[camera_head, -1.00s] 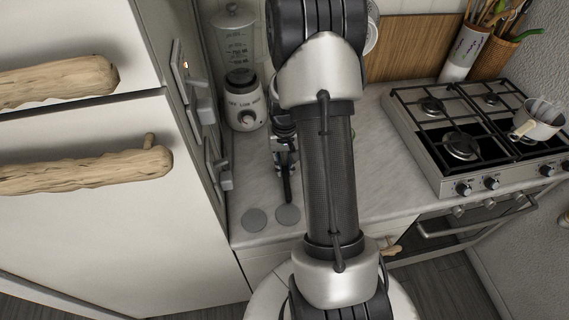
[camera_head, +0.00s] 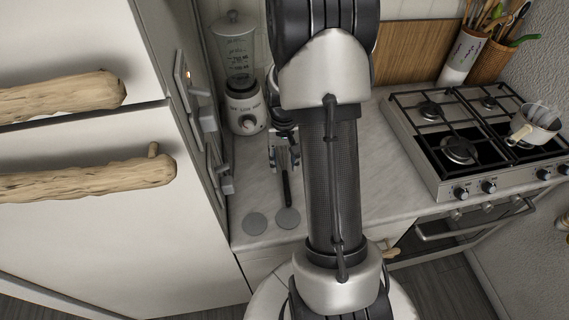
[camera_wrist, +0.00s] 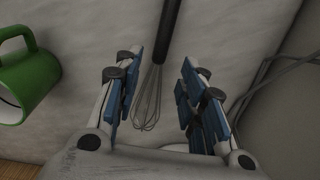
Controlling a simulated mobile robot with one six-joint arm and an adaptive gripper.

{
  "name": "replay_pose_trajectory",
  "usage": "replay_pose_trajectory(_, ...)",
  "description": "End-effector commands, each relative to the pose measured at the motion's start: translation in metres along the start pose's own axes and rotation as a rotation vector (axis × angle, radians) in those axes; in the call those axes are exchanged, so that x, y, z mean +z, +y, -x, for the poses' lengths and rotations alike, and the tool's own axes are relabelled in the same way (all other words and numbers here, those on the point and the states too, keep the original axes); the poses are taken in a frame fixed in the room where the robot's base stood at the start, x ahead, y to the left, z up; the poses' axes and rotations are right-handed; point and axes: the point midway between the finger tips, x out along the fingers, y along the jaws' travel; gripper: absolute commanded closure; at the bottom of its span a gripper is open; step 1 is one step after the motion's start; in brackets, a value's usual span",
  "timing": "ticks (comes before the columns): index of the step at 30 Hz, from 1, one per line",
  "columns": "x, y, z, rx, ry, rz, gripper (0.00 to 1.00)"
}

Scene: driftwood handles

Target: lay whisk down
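The whisk (camera_head: 287,190) lies on the pale counter (camera_head: 372,182), its dark handle pointing toward the counter's front edge. In the wrist view, its black handle (camera_wrist: 171,28) runs to the top edge and its wire head (camera_wrist: 148,98) lies between my gripper's fingers. My gripper (camera_wrist: 162,62) is open, with a visible gap between each finger and the whisk. In the head view, my gripper (camera_head: 284,160) is at the far end of the handle, partly hidden by my arm.
A blender (camera_head: 246,112) stands behind, left of my gripper. Two grey discs (camera_head: 255,223) (camera_head: 288,218) lie near the counter's front edge. A green mug (camera_wrist: 28,82) shows at left in the wrist view. The gas hob (camera_head: 465,140) with a pot (camera_head: 535,125) is at right.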

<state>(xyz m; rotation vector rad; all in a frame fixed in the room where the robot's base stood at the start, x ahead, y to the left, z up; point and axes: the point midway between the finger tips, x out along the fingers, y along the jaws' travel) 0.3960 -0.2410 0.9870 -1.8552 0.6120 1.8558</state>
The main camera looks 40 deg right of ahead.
Motion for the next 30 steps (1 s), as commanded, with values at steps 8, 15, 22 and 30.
replay_pose_trajectory(8, -0.001, 0.0, 0.074, 0.0, 0.005, 0.0, 0.63)
replay_pose_trajectory(15, 0.0, 0.0, 0.113, 0.0, 0.003, 0.0, 0.63)
replay_pose_trajectory(22, 0.001, 0.0, 0.124, 0.0, 0.0, 0.0, 0.63)
replay_pose_trajectory(30, 0.001, 0.0, 0.123, 0.0, 0.0, 0.0, 0.63)
